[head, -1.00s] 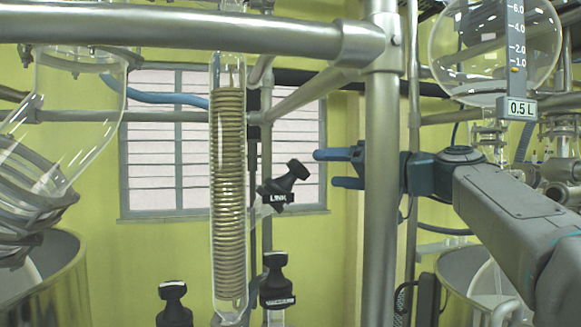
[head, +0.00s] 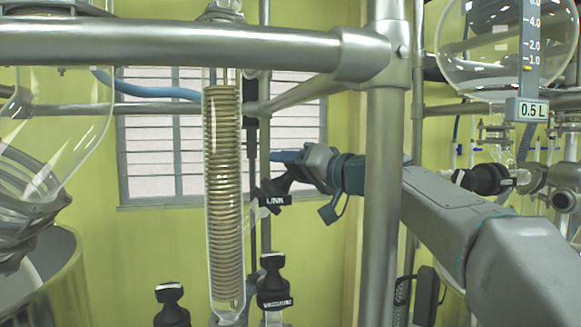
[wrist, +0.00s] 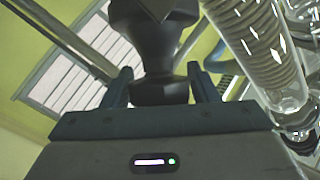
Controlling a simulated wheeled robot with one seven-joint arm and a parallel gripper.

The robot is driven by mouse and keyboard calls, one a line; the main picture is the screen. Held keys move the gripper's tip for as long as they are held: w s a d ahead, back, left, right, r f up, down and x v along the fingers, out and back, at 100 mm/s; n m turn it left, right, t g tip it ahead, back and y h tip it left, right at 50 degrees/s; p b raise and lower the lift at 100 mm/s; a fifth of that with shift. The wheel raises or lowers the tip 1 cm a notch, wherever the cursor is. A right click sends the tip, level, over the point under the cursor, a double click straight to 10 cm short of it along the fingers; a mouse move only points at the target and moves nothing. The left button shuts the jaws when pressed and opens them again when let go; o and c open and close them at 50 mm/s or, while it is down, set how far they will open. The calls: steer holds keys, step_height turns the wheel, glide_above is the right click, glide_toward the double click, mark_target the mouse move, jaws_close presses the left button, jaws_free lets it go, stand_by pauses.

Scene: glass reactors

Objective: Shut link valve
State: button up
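The link valve has a black handle (head: 278,184) with a white "LINK" label, right of the coiled glass condenser in the head view. The handle is tilted, its upper end leaning right. My gripper (head: 290,158) is at the handle's upper end and partly overlaps it in the head view. In the wrist view the black handle (wrist: 158,88) stands between the two fingers of my gripper (wrist: 160,85). The fingers are apart, one on each side, with narrow gaps to the handle near the tips. The handle's far end is cut off by the frame's top.
A vertical steel post (head: 384,210) stands in front of my arm, and a horizontal pipe (head: 170,42) crosses above. The glass condenser (head: 223,200) is close left of the valve. Another black valve handle, labelled vacuum (head: 274,283), stands below. A further black handle (head: 171,305) is lower left.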

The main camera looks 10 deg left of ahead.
steer(key=c, duration=0.6)
steer(key=shift+o, duration=0.2)
steer(key=shift+r+p, duration=0.1)
steer(key=shift+p, duration=0.2)
steer(key=shift+r+m+t+h+p, duration=0.1)
steer(key=shift+m+t+h+p, duration=0.5)
steer(key=shift+m+h+p, duration=0.3)
steer(key=shift+w+m+h+p, duration=0.1)
steer(key=shift+m+h+p, duration=0.4)
steer(key=shift+p, duration=0.05)
steer(key=shift+d+f+t, duration=0.1)
steer(key=shift+f+t, duration=0.2)
steer(key=shift+f, duration=0.05)
steer(key=o, duration=1)
